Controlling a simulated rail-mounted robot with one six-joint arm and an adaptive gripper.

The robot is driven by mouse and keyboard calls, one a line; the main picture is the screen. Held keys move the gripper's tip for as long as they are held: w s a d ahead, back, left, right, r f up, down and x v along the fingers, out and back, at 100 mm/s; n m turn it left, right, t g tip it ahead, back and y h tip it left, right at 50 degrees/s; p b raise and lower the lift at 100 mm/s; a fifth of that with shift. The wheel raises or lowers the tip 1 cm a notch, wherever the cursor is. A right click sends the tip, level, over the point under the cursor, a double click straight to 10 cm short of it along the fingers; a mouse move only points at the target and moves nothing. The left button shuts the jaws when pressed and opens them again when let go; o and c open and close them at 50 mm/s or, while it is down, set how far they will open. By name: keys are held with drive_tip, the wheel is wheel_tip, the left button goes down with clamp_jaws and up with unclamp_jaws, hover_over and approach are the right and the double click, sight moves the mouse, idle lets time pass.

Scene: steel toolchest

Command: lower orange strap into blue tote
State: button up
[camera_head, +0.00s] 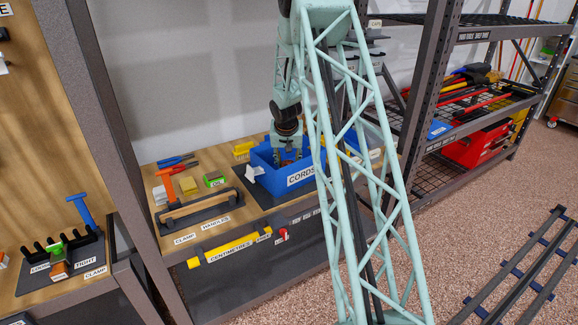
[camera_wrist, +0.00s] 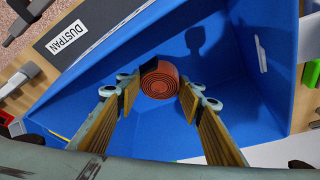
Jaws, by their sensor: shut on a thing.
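The orange strap (camera_wrist: 160,80) is a rolled coil, seen end-on in the wrist view. My gripper (camera_wrist: 158,93) is shut on it, with one ribbed finger on each side. The blue tote (camera_head: 268,177) stands on the wooden worktop and carries a CORDS label. In the wrist view, the tote's blue inside (camera_wrist: 235,60) surrounds the coil on most sides. In the head view, my gripper (camera_head: 288,156) points down at the tote's opening. The gap between the coil and the tote's floor is hard to judge.
Uprights of the shelving stand on both sides. A DUSTPAN label (camera_wrist: 67,37) lies outside the tote.

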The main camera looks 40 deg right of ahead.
drive_tip(key=shift+f+b, duration=0.5)
drive_tip(key=shift+f, duration=0.95)
idle(1.8)
drive_tip(key=o, duration=1)
drive_tip(key=shift+r, duration=0.15)
drive_tip(key=v, duration=1.1)
drive_tip(key=shift+r, duration=0.35)
drive_tip(key=shift+a, duration=0.15)
